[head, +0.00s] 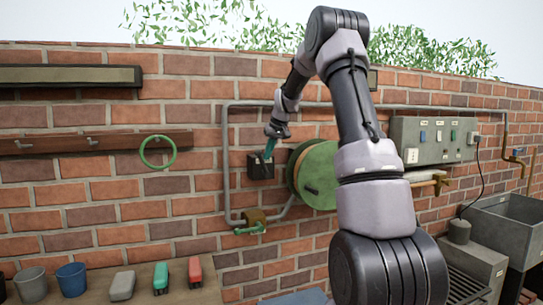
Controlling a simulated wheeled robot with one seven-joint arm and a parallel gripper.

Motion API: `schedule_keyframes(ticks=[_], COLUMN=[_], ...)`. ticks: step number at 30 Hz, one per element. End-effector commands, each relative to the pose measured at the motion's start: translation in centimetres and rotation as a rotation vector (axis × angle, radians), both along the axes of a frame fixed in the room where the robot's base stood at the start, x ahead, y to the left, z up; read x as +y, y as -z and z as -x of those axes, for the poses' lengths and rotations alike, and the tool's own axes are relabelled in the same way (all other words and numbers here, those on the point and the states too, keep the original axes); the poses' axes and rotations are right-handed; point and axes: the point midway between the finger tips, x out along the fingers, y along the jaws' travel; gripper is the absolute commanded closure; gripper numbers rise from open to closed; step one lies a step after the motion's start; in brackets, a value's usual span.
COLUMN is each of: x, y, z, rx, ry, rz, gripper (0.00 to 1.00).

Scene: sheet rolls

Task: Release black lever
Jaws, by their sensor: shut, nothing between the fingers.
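A small black box (258,166) is fixed to the brick wall, left of the round green disc. I cannot make out a separate black lever on it; the arm's end may hide it. My gripper (269,150) points down at the box's upper right, with teal at its tip. The fingers look shut, with nothing visible held. Whether they touch the box I cannot tell.
A grey pipe (226,165) runs around the box. A grey switch panel (432,139) is further right. A bench (142,299) holds pots and blocks.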

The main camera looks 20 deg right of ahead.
Motion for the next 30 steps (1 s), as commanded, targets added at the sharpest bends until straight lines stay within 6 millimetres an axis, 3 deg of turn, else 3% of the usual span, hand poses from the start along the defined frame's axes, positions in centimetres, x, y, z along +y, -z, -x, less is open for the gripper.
schedule_keyframes(ticks=[4, 15, 30], x=[1.6, 4.5, 7.2], y=[0.1, 1.2, 4.1], z=[-0.9, -1.0, -1.0], rx=[0.000, 0.000, 0.004], ry=[-0.010, -0.010, -0.006], rz=[0.133, 0.486, 0.942], gripper=[1.00, 1.00, 1.00])
